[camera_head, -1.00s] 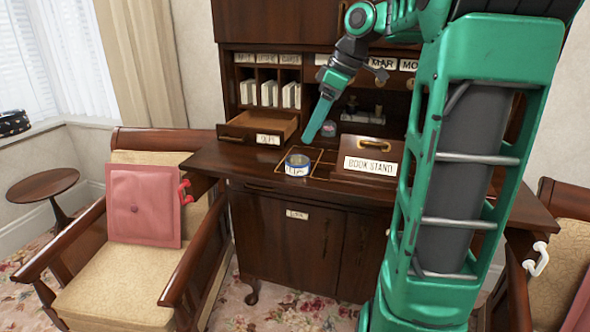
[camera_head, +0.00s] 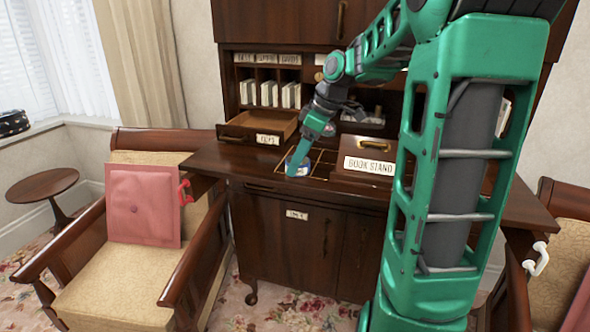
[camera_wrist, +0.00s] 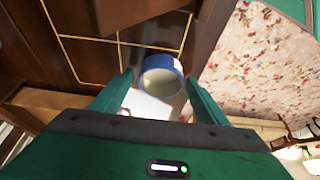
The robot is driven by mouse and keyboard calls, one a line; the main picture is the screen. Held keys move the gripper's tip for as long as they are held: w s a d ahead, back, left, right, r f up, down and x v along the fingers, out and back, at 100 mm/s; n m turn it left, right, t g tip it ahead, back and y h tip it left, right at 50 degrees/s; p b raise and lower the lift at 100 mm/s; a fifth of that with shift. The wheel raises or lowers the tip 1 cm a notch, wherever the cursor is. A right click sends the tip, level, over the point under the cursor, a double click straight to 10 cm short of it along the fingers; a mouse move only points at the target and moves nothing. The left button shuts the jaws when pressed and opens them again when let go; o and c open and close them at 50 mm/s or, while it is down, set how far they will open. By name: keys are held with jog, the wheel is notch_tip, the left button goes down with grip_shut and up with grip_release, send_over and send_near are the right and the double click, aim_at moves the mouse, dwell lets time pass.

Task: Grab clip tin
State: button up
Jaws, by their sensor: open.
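The clip tin (camera_head: 303,166) is a small round blue tin with a pale inside, standing near the front edge of the desk top. In the head view my gripper (camera_head: 293,172) covers much of it. In the wrist view the tin (camera_wrist: 162,75) lies between and just beyond the two green fingertips of my gripper (camera_wrist: 159,82). The fingers are spread and I see no clear contact with the tin. A pale label on the tin's near side shows partly between the fingers.
The wooden desk (camera_head: 225,160) has thin yellow outlines on its top. A book stand box (camera_head: 368,165) is right of my gripper. An open drawer (camera_head: 262,128) juts out behind left. An armchair with a pink cushion (camera_head: 145,205) stands at the left.

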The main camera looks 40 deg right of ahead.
jog(key=c, duration=1.1)
jog(key=shift+r, duration=0.1)
